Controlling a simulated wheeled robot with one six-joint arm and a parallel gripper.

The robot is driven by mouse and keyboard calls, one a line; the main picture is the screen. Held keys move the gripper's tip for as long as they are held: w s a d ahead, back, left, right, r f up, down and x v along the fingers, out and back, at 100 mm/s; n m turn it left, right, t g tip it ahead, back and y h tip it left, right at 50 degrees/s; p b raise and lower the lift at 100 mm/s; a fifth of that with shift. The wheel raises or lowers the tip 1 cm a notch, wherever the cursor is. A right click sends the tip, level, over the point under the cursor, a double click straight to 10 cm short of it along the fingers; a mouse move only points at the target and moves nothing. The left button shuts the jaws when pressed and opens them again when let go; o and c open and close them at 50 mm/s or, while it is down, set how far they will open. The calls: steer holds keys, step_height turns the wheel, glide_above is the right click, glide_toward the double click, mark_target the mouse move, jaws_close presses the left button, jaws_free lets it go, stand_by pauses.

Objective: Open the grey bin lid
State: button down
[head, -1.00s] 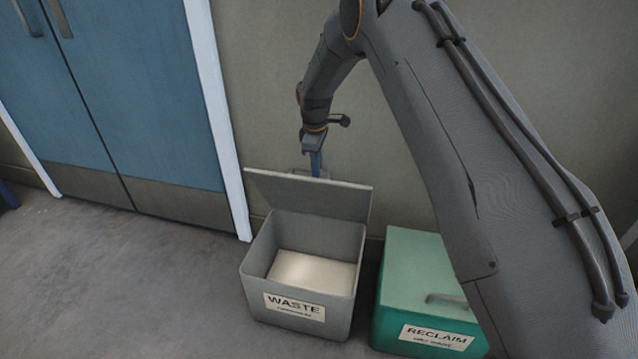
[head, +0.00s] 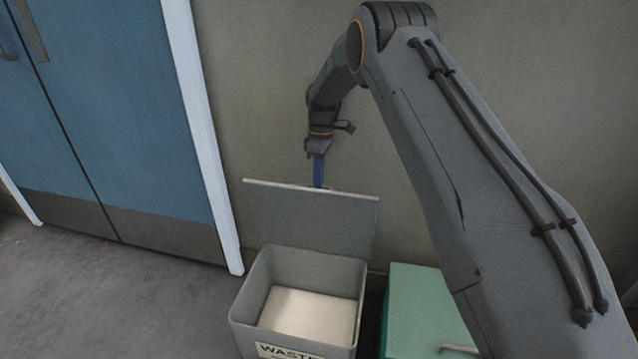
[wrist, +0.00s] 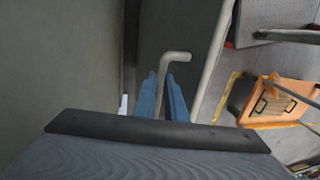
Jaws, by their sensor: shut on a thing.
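The grey bin (head: 340,337), labelled WASTE, stands against the wall with its top open and a pale inside floor showing. Its grey lid (head: 310,220) stands raised, close to upright, along the bin's back edge. My gripper (head: 318,185) is behind the lid's top edge, its blue fingers pointing down and their tips partly hidden by the lid. In the wrist view, the blue fingers (wrist: 165,95) are shut on the bent grey lid handle (wrist: 174,60). A pale edge, likely the lid's (wrist: 213,65), runs just right of the fingers.
A green bin (head: 415,305) with a closed lid stands right of the grey bin, partly behind my arm. A blue double door (head: 110,110) with a white frame is at the left. The wall is close behind the lid. Grey floor at the front left is clear.

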steer(key=c, duration=1.8)
jaws_free()
steer(key=shift+a, duration=0.3)
steer(key=shift+c, duration=0.2)
steer(key=shift+d, duration=0.3)
step_height(320, 180, up, 10)
